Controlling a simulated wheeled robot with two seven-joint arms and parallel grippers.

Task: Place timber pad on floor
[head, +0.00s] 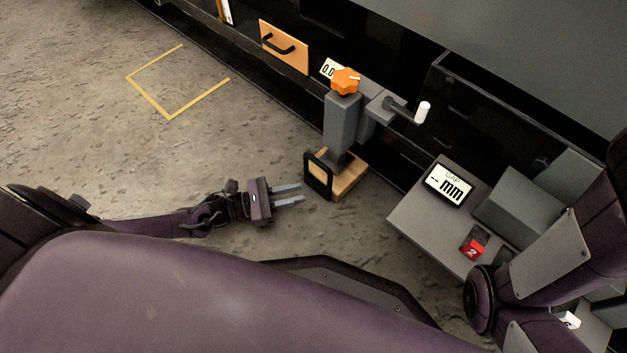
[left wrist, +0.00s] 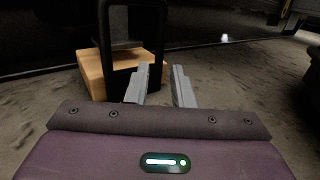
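A timber pad (head: 349,184) lies flat on the floor, with a black upright loop handle (head: 318,176) at its left side. In the left wrist view the pad (left wrist: 95,75) and handle (left wrist: 121,22) are just ahead of the fingers. A grey jack (head: 341,125) with an orange knob (head: 345,81) and a white-ended crank stands upright over the pad. My left gripper (head: 288,193) is low over the floor, left of the handle. My right gripper is not in view.
A second wooden piece with a black handle (head: 284,47) is against the dark enclosure. A yellow-lined square (head: 170,118) marks bare floor at the upper left.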

